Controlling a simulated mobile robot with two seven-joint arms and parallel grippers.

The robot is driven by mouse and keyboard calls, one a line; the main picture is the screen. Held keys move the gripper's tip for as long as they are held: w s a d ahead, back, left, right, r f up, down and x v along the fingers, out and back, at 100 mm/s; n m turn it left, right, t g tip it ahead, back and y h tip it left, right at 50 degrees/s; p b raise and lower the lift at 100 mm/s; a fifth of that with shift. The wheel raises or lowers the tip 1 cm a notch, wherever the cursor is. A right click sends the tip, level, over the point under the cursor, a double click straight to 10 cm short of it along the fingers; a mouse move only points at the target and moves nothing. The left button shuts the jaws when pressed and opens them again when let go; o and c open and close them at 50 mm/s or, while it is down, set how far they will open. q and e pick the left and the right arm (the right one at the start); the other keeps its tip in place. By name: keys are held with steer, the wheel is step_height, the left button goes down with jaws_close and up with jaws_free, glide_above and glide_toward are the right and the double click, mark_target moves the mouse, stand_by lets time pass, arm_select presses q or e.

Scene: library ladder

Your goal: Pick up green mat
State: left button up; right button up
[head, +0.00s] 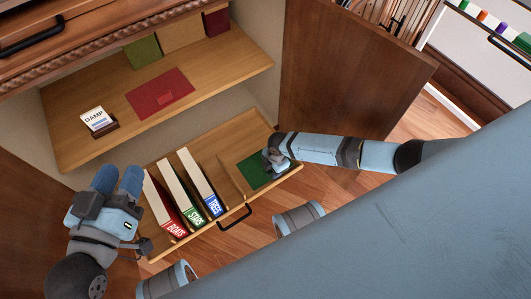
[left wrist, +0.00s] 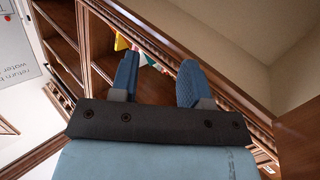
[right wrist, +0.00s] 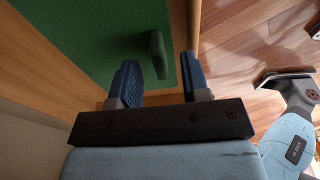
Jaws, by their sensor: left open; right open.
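The green mat (head: 254,168) lies flat in the right compartment of the pulled-out drawer. In the right wrist view the mat (right wrist: 95,35) fills the upper left, with a raised green tab (right wrist: 157,55) on it. My right gripper (head: 273,158) is over the mat's right side and hides part of it. In its wrist view the open fingers (right wrist: 160,82) point toward the mat, and the tab appears between their tips, with no grip on it. My left gripper (head: 118,178) is open and empty, left of the books; its fingers (left wrist: 158,80) also show in the left wrist view.
Three books (head: 190,187), BOATS, STARS and TREES, stand in the drawer's left part. The drawer (head: 268,192) has a black handle (head: 235,217). A shelf (head: 215,72) above holds a red mat (head: 150,96) and a DAMP card (head: 97,119). An open door (head: 350,75) stands at right.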

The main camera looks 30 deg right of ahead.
step_height(320, 180, down, 2)
steer(key=shift+b, duration=0.4)
steer(key=shift+a+f, duration=0.1)
steer(key=shift+f, duration=0.05)
jaws_close()
arm_select(q)
steer(key=shift+w+a+r+m+t, duration=0.2)
steer(key=shift+w+a+m+t, duration=0.15)
steer(key=shift+w+m, duration=0.2)
arm_select(e)
steer(key=shift+r, duration=0.2)
